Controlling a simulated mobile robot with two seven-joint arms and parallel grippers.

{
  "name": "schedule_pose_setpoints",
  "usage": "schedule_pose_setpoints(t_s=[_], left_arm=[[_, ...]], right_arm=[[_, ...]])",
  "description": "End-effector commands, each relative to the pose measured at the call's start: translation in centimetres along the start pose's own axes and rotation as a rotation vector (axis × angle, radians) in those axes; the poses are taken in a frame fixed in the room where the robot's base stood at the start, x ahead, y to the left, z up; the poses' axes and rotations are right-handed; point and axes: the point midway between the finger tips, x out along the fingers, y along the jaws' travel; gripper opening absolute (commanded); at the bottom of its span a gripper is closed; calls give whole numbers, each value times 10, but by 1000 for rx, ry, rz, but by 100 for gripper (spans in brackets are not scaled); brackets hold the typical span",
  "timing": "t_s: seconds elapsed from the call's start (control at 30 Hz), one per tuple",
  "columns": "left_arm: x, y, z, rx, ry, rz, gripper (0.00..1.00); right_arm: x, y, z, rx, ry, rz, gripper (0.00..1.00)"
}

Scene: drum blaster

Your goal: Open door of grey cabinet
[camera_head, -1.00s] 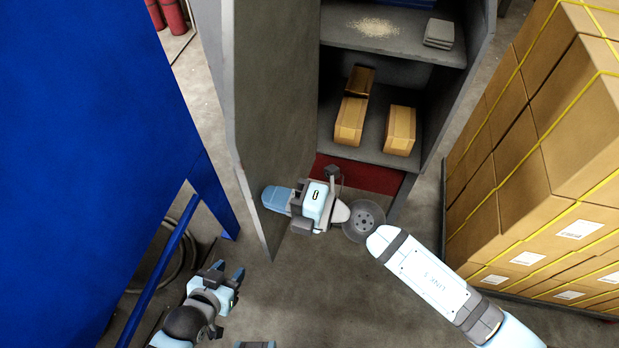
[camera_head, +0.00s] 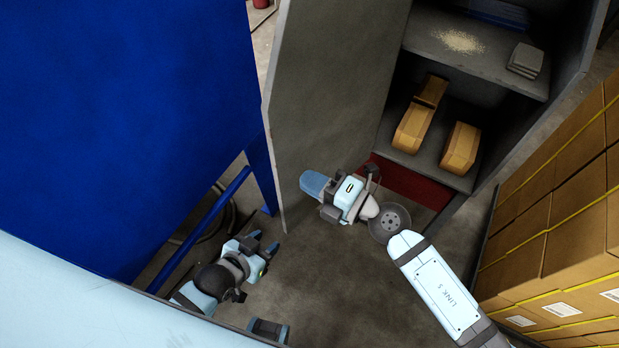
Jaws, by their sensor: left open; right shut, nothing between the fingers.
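The grey cabinet (camera_head: 415,157) stands at the upper right, its inside in plain view. Its grey door (camera_head: 325,90) is swung wide open to the left of the opening. My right gripper (camera_head: 314,184) is shut and empty in front of the cabinet, its blue fingertips beside the inner face of the door near its lower edge. I cannot tell whether they touch. My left gripper (camera_head: 263,245) is open and empty at the lower left, below the door's bottom corner and apart from it.
Cardboard boxes (camera_head: 414,128) lie on the cabinet's lower shelf. A blue panel (camera_head: 125,110) stands at the left, with a blue rail (camera_head: 205,227) below it. Stacked cartons with yellow straps (camera_head: 560,225) fill the right. Bare floor (camera_head: 335,280) lies between.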

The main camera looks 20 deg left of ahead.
Motion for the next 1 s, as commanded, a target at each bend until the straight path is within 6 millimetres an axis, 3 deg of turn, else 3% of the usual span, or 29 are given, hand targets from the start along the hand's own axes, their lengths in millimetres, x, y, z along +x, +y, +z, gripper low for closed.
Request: schedule_pose_setpoints(t_s=[0.4, 0.6, 1.0], left_arm=[[9, 2, 13, -2, -1, 5, 43], [12, 3, 18, -1, -1, 6, 43], [13, 2, 19, 0, 0, 5, 43]], right_arm=[[-88, -4, 0, 0, -1, -4, 0], [-120, -3, 0, 0, -1, -2, 0], [-132, 0, 0, 1, -1, 1, 0]])
